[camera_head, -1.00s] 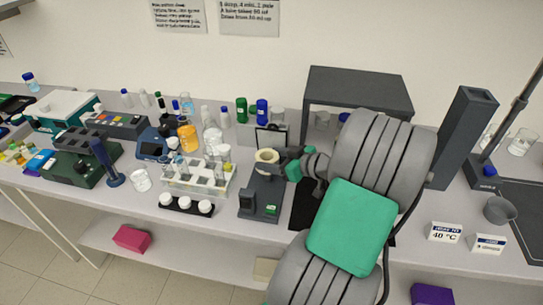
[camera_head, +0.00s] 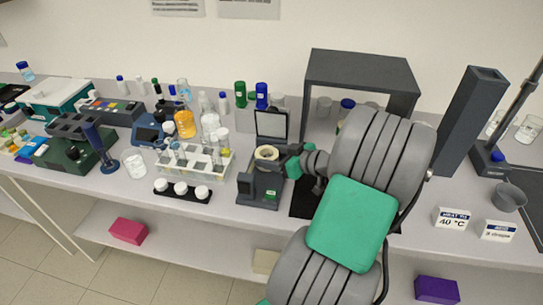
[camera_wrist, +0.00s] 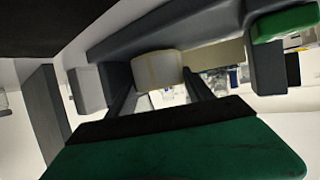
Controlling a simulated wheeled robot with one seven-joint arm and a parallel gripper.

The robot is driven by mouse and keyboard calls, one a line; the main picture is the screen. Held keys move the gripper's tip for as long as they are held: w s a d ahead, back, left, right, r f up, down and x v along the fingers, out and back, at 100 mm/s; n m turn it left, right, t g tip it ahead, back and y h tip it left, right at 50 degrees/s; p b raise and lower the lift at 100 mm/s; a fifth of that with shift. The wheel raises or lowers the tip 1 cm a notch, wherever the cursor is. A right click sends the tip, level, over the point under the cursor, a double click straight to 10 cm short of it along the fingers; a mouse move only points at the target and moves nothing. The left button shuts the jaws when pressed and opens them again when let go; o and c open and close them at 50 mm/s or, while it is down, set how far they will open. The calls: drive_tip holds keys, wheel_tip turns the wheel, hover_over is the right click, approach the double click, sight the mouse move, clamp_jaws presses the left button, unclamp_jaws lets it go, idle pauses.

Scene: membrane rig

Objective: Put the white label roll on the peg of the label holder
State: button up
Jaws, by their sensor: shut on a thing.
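The white label roll (camera_head: 266,153) is a cream ring at the top of the dark grey label holder (camera_head: 246,187). My gripper (camera_head: 284,160) reaches in from the right and is shut on the roll's side. In the wrist view, the roll (camera_wrist: 158,70) sits between the two dark fingers. The roll hides the peg, so I cannot tell whether the peg is through its hole or whether the roll rests on the holder.
A rack of vials (camera_head: 208,166) and a dark strip with white-capped jars (camera_head: 181,194) stand to the left. A dark framed panel (camera_head: 272,123) stands behind the holder. A grey shelf stand (camera_head: 362,68) is behind my arm. The bench front edge is close.

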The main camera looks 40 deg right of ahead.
drive_tip(key=shift+f+b, duration=0.35)
drive_tip(key=shift+b, duration=0.1)
drive_tip(key=o, duration=1.3)
drive_tip(key=shift+r, duration=0.1)
drive_tip(key=shift+d, duration=0.1)
drive_tip(key=shift+s, duration=0.1)
drive_tip(key=b+v, duration=0.1)
drive_tip(key=v, duration=0.6)
drive_tip(key=shift+s, duration=0.3)
